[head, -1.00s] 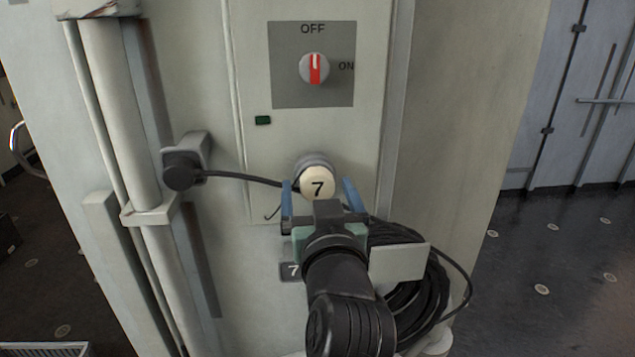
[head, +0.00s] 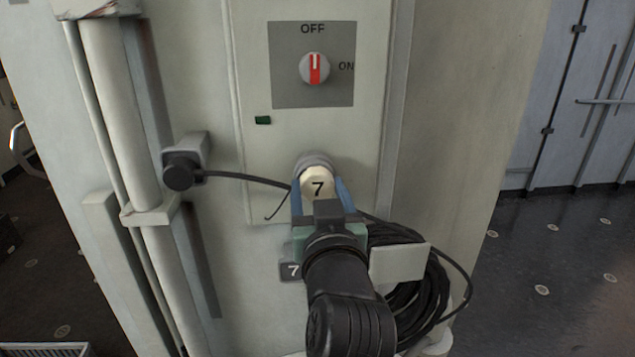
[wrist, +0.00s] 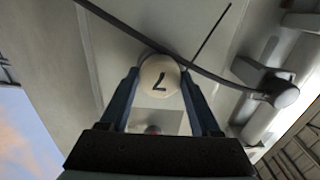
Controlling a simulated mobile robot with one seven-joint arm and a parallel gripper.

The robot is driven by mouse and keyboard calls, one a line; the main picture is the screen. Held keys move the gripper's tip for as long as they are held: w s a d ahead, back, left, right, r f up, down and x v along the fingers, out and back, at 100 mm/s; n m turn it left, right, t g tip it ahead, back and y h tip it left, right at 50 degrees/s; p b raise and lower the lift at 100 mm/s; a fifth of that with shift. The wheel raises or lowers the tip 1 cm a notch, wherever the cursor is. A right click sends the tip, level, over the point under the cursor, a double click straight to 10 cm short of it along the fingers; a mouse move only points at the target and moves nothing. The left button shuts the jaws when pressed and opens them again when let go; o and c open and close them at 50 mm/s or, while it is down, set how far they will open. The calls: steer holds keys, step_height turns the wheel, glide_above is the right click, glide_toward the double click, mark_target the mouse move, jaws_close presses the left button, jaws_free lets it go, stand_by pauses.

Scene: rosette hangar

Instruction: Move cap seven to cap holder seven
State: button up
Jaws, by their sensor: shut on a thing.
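Cap seven (head: 318,183) is a round cream cap marked 7. It sits on a grey round fitting (head: 313,160) on the panel front, below the switch. My gripper (head: 320,192) is shut on the cap, with one blue finger against each side. In the wrist view the cap (wrist: 159,78) lies between the two fingertips (wrist: 159,85), its 7 upside down. A dark plate marked 7 (head: 291,271) is on the panel, lower left of my gripper. My arm hides part of the panel there, and I cannot tell which part is the cap holder.
A rotary switch (head: 315,68) with a red mark points to OFF. A black cable (head: 240,177) runs from a black plug (head: 182,171) on the left, behind my gripper. Coiled black cable (head: 430,300) hangs at a pale bracket (head: 398,262) on the right.

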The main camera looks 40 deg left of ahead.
jaws_close()
steer(key=shift+s+d+f, duration=0.1)
steer(key=shift+d, duration=0.05)
steer(key=shift+v, duration=2.85)
